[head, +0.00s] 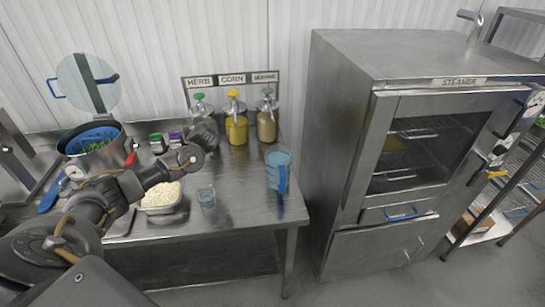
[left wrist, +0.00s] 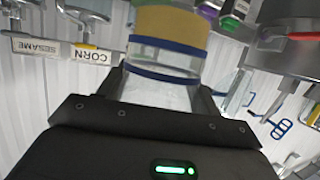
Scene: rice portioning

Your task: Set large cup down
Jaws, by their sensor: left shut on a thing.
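My left gripper (head: 203,136) is over the middle of the counter, in front of the dispensers. In the left wrist view its fingers (left wrist: 163,80) are shut on a clear cup with blue bands (left wrist: 165,55). A tan-yellow band shows on or in this cup; I cannot tell which. In the head view the gripper and arm hide most or all of the held cup, so its height above the counter is unclear. My right gripper is not in view.
Herb, corn (head: 236,122) and sesame (head: 267,120) dispensers stand at the back. A pan of rice (head: 160,210) sits below my arm. A pot with a blue insert (head: 90,142) is at left, near small spice jars (head: 157,144). A steamer (head: 345,150) stands right of the counter.

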